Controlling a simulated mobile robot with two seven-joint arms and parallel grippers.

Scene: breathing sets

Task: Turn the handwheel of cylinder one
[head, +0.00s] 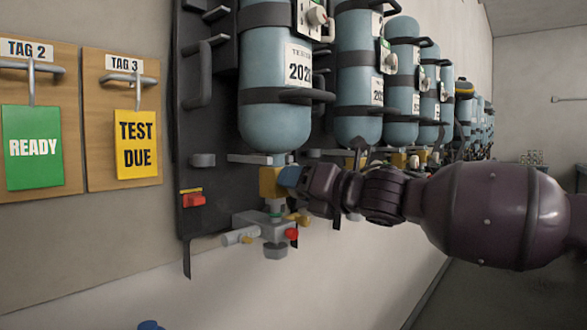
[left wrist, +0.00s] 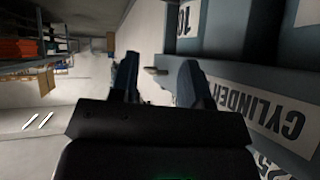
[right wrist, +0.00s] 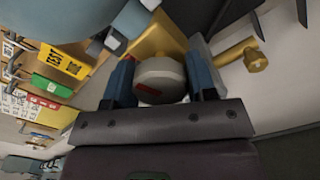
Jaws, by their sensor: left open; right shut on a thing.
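The nearest blue cylinder (head: 275,125) hangs upright on a dark backplate, with a brass valve block (head: 270,182) under it. My right gripper (head: 292,177) reaches in from the right and covers the side of this valve. In the right wrist view a round pale handwheel (right wrist: 158,72) with a red mark sits between the two blue fingers of my right gripper (right wrist: 160,85), which is shut on it. My left gripper (left wrist: 158,80) is open with nothing between its fingers, beside a surface with a "CYLINDER" label (left wrist: 265,110).
More blue cylinders (head: 358,100) stand in a row to the right. Below the valve is a grey manifold (head: 262,225) with a red knob (head: 291,234). Tag boards with a green READY tag (head: 32,147) and a yellow TEST DUE tag (head: 136,145) hang left.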

